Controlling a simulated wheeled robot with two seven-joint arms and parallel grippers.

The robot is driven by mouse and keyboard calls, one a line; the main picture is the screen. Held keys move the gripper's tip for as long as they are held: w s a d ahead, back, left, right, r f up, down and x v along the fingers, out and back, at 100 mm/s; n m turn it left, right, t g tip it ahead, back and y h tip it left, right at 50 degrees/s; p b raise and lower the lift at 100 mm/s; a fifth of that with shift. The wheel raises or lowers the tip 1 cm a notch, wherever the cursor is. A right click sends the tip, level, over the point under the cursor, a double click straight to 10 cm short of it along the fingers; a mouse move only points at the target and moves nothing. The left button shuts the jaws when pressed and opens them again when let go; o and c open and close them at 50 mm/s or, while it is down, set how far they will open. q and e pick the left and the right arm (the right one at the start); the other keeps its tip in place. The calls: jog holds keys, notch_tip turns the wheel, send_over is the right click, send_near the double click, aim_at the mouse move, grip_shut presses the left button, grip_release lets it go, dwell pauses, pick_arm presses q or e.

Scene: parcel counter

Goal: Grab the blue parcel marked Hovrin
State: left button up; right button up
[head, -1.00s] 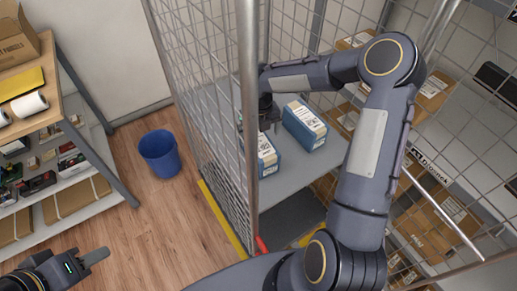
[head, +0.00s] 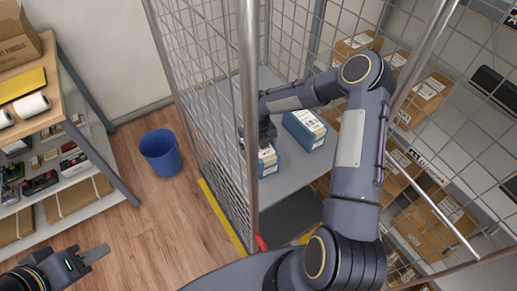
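Two blue parcels with white labels lie on the grey shelf (head: 290,182) of the wire cage in the head view: a left parcel (head: 268,162) and a right parcel (head: 304,129). The label print is too small to read, so I cannot tell which is marked Hovrin. My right gripper (head: 267,141) is at the far end of the left parcel and hides part of it; its fingertips are not clear, so I cannot tell whether it touches or grips. My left gripper (head: 97,253) is at the bottom left over the floor, away from the parcels, seen edge-on.
A cage post (head: 249,110) and mesh stand left of the parcels. Brown cartons (head: 428,92) sit on shelving at the right. A blue bin (head: 160,152) stands on the wooden floor. A shelf unit (head: 75,95) with small goods is at the left.

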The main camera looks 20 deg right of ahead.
jog(key=c, duration=1.3)
jog(key=shift+r, duration=0.1)
